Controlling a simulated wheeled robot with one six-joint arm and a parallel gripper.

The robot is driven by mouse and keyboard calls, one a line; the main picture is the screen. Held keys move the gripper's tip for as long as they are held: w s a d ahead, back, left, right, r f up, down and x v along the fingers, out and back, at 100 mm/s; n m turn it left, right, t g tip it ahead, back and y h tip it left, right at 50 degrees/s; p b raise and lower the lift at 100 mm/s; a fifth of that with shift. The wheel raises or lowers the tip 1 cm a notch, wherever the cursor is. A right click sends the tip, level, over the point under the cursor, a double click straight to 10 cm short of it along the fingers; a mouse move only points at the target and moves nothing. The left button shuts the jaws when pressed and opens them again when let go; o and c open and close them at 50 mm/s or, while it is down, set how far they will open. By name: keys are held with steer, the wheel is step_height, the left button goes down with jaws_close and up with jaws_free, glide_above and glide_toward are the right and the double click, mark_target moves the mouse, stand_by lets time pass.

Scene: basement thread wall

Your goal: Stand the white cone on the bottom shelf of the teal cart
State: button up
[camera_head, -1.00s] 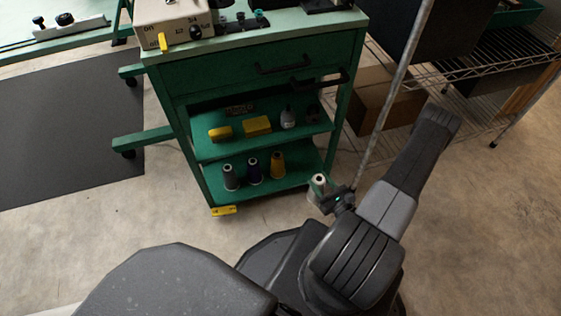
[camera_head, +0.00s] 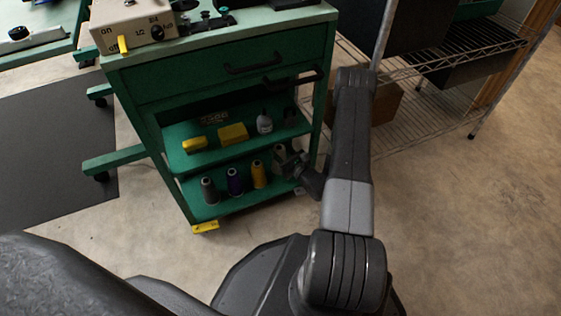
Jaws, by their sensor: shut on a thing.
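The teal cart (camera_head: 220,58) stands at centre left with two open shelves under its drawer. Its bottom shelf (camera_head: 225,205) holds a grey cone (camera_head: 209,191), a purple cone (camera_head: 235,182) and a yellow cone (camera_head: 259,175) in a row. My gripper (camera_head: 288,164) is at the right end of this shelf, right of the yellow cone. It is shut on the white cone (camera_head: 279,152), of which only a small pale part shows. I cannot tell whether its base touches the shelf.
The middle shelf above holds two yellow blocks (camera_head: 232,134) and a small bottle (camera_head: 264,122). The cart's right post stands close to my arm. A wire rack (camera_head: 430,120) with a cardboard box (camera_head: 383,106) is at right. Bare floor lies in front.

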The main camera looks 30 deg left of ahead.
step_height(320, 180, down, 5)
steer(key=b, duration=0.2)
steer(key=shift+w+a+b, duration=0.15)
steer(key=shift+b, duration=0.25)
steer(key=o, duration=1.3)
steer(key=shift+o, duration=0.2)
steer(key=p+v, duration=0.4)
steer(key=v, duration=0.8)
